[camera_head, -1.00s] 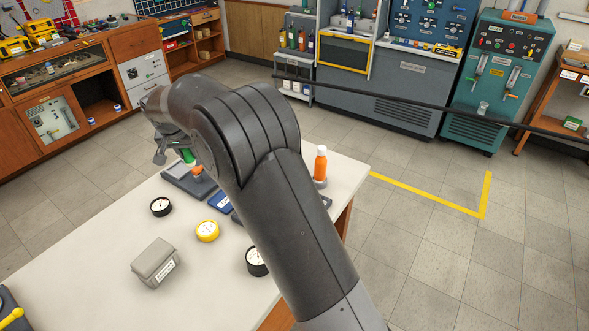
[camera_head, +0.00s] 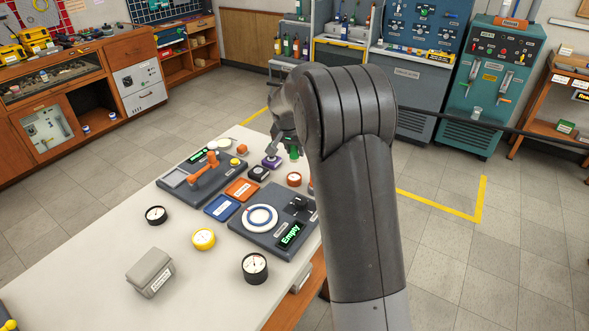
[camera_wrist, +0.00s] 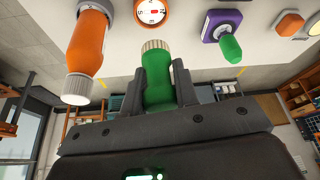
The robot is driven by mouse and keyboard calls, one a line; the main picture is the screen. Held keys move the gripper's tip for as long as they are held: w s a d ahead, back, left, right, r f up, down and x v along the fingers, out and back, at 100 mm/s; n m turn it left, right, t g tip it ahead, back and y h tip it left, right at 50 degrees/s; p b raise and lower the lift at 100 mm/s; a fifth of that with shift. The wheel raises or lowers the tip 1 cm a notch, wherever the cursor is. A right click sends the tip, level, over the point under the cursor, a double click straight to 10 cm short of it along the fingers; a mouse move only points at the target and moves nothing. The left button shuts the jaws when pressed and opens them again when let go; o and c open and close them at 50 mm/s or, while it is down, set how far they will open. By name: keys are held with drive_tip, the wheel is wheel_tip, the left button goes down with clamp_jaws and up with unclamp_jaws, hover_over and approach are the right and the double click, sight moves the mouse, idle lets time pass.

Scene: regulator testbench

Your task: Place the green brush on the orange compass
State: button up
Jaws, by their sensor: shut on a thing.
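The green brush (camera_wrist: 157,78), a green body with a ribbed cream end, is between the fingers of my gripper (camera_wrist: 160,92) in the wrist view. The fingers are shut on it. In the head view my gripper (camera_head: 289,140) is over the far end of the white table, with the green brush (camera_head: 294,153) partly hidden by my arm. The orange compass (camera_wrist: 152,12), a white dial in an orange rim, shows just beyond the brush's cream end in the wrist view. In the head view the orange compass (camera_head: 294,179) lies on the table, below and apart from the brush.
An orange bottle (camera_wrist: 86,45) with a pale cap stands near the compass; my arm mostly hides it in the head view. A purple switch (camera_head: 271,162) with a green lever is close by.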

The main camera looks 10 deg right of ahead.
sight(294, 161)
drive_tip(key=shift+f, duration=3.15)
drive_tip(key=shift+f, duration=0.1)
drive_tip(key=o, duration=1)
